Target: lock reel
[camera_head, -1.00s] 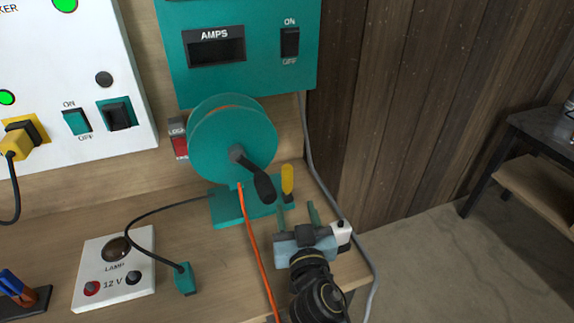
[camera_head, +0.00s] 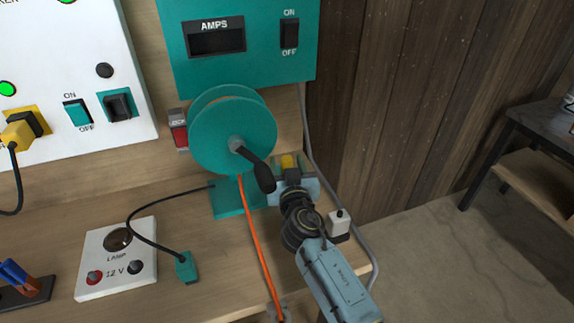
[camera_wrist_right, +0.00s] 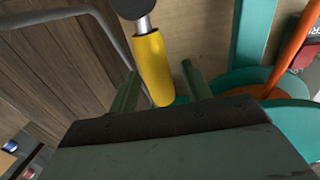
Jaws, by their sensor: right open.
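The teal reel (camera_head: 228,135) with its black crank handle (camera_head: 258,172) stands on a teal base on the bench, and orange cord (camera_head: 256,245) runs down from it. A yellow-gripped lever (camera_head: 288,161) is at the right of the reel base, partly hidden by my right gripper (camera_head: 289,170). In the right wrist view, the yellow lever (camera_wrist_right: 154,66) stands between the two green fingers of my right gripper (camera_wrist_right: 158,92), which are open on either side with gaps. A red block labelled LOCK (camera_head: 179,132) is left of the reel. My left gripper is not in view.
A teal AMPS panel (camera_head: 238,65) is above the reel, beside a white panel (camera_head: 60,110). The white LAMP box (camera_head: 116,258) and a small teal block (camera_head: 187,267) lie left. A white switch block (camera_head: 339,225) and grey cable (camera_head: 362,245) are close right of my arm.

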